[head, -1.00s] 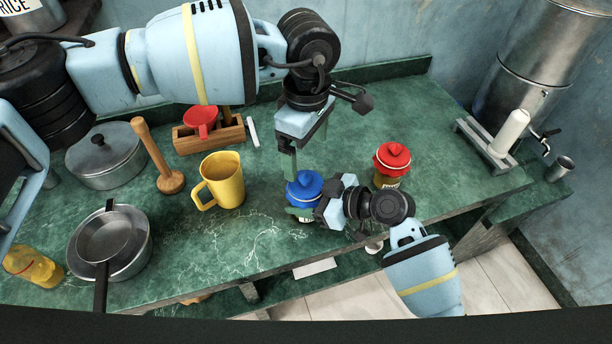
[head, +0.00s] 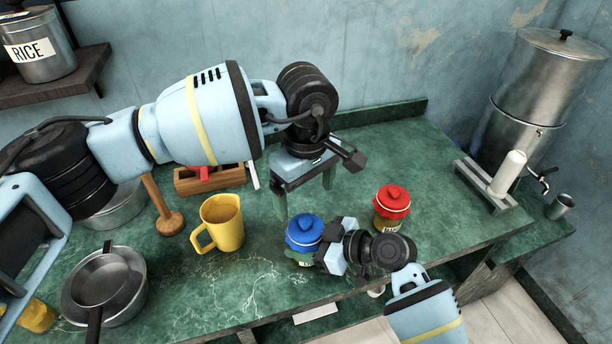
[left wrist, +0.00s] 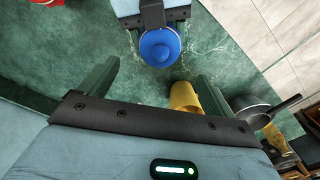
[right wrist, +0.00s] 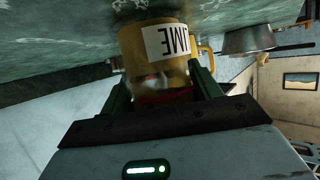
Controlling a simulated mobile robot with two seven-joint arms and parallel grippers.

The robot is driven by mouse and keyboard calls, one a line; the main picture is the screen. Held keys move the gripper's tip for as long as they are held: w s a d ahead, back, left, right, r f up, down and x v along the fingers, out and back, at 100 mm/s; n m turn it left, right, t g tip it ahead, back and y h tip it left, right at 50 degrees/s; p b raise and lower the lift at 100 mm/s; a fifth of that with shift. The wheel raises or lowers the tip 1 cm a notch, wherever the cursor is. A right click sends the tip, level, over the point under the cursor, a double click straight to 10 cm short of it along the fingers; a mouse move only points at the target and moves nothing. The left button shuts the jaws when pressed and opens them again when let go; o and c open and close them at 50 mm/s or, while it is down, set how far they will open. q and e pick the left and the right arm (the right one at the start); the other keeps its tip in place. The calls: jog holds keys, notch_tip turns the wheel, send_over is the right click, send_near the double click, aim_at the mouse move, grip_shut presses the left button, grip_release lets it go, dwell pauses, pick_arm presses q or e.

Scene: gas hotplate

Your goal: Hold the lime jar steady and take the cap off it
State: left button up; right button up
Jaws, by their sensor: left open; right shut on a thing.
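The lime jar (head: 299,260) stands upright near the counter's front edge with its blue cap (head: 304,231) on top. Part of its label shows in the right wrist view (right wrist: 168,40). My right gripper (head: 318,262) is shut around the jar's body from the right; its fingers flank the jar in the right wrist view. My left gripper (head: 304,193) is open and empty, above and behind the cap in the head view. In the left wrist view the blue cap (left wrist: 159,47) lies beyond the open fingers, touching neither. I cannot tell whether the cap is loose.
A red-capped jar (head: 391,205) stands right of the lime jar. A yellow mug (head: 222,224) stands to the left, with pans (head: 105,285) farther left. A wooden box (head: 212,180) is at the back.

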aim_at(306, 218)
pick_arm(q)
notch_tip(306, 218, down, 8)
jog(key=shift+r, duration=0.2)
dwell(0.3)
jog(key=c, duration=1.2)
jog(key=shift+r, duration=0.2)
jog(key=shift+r, duration=0.95)
jog(key=shift+c, duration=0.2)
